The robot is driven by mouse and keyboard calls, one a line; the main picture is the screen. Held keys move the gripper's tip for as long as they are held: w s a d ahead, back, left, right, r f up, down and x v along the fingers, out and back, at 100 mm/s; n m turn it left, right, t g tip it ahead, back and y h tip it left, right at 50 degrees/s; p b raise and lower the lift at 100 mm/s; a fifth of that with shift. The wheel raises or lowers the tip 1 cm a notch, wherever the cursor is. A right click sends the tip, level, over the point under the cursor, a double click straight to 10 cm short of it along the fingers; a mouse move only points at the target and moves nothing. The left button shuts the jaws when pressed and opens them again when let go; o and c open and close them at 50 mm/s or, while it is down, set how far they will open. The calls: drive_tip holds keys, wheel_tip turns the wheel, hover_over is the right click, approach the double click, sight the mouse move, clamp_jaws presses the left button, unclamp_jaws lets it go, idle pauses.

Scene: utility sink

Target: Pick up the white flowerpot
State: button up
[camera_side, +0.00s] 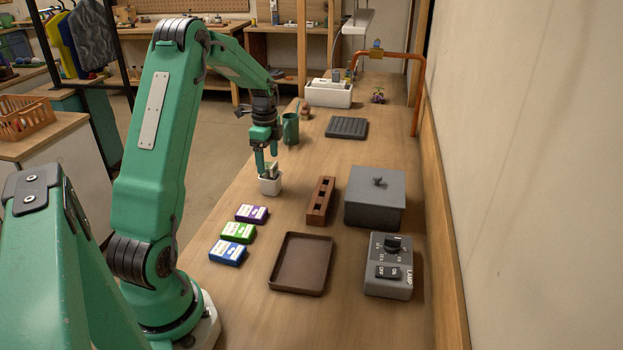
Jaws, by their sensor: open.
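The white flowerpot (270,186) is small and stands upright on the wooden bench, left of the middle of the picture. My gripper (268,166) points down right over it, with its fingers at the pot's upper part. The jaws are open. The fingers partly hide the pot's rim, and I cannot tell whether they touch it.
Purple (252,214), green (238,232) and blue packets (228,252) lie nearer, beside a brown tray (301,264) and lamp switch box (388,290). A green mug (291,130) stands behind.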

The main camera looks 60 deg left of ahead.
sight(270, 178)
drive_tip(key=shift+d+f, duration=0.2)
drive_tip(key=shift+f, duration=3.6)
drive_tip(key=c, duration=1.1)
drive_tip(key=shift+r, duration=0.15)
drive_tip(key=shift+r, duration=1.25)
drive_tip(key=shift+w+d+r, duration=0.1)
drive_tip(key=shift+d+r, duration=0.1)
drive_tip(key=shift+r, duration=0.6)
drive_tip(key=d+r, duration=0.2)
drive_tip(key=d, duration=0.1)
drive_tip(key=w+d+r, duration=0.1)
drive_tip(key=d+r, duration=0.1)
drive_tip(key=d, duration=0.2)
drive_tip(key=w+d+r, duration=0.1)
drive_tip(key=d+r, duration=0.1)
drive_tip(key=d, duration=0.2)
drive_tip(key=shift+r, duration=0.3)
